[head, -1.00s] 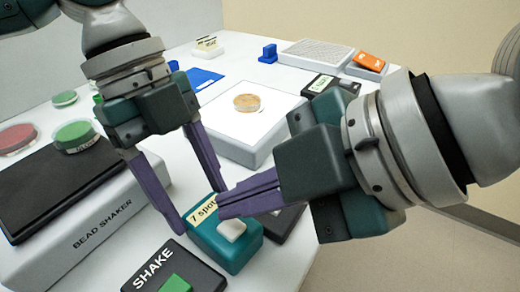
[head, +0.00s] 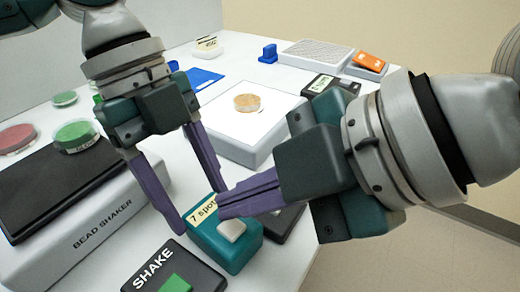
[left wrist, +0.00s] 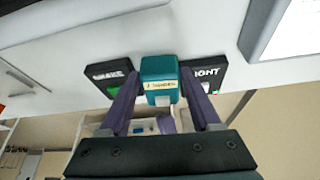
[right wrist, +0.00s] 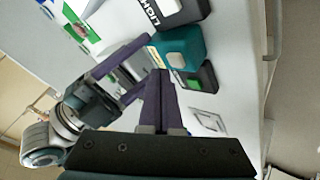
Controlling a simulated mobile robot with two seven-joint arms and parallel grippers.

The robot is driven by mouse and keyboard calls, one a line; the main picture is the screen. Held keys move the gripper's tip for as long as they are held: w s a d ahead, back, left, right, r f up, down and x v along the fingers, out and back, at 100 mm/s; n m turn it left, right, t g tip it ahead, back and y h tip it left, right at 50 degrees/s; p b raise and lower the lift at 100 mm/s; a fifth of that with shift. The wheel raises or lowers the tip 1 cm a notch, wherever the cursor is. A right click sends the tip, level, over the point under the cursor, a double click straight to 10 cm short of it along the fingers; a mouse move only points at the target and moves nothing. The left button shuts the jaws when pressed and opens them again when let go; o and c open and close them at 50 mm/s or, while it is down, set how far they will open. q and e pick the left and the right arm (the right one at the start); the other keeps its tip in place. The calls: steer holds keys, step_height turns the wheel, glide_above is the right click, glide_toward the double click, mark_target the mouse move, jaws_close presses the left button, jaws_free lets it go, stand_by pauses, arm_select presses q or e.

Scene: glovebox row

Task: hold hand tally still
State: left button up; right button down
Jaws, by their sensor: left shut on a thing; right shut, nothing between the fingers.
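My left gripper (head: 198,208) is shut on the tally, one purple finger on each side. My right gripper (head: 222,207) is shut and empty. Its fingertips are close above the tally near the button and cover the label's end; I cannot tell whether they touch.
The black SHAKE box (head: 160,268) with a green button is close on the left. A black LIGHT box (left wrist: 207,77) is on the other side. The bead shaker (head: 95,235), a white plate with a dish (head: 247,103) and the bench edge are nearby.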

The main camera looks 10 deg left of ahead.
mark_target(244, 232)
steer(key=shift+f, duration=0.45)
steer(key=shift+f, duration=0.4)
stand_by(0.6)
steer(key=shift+r, duration=0.85)
steer(key=shift+r, duration=2.5)
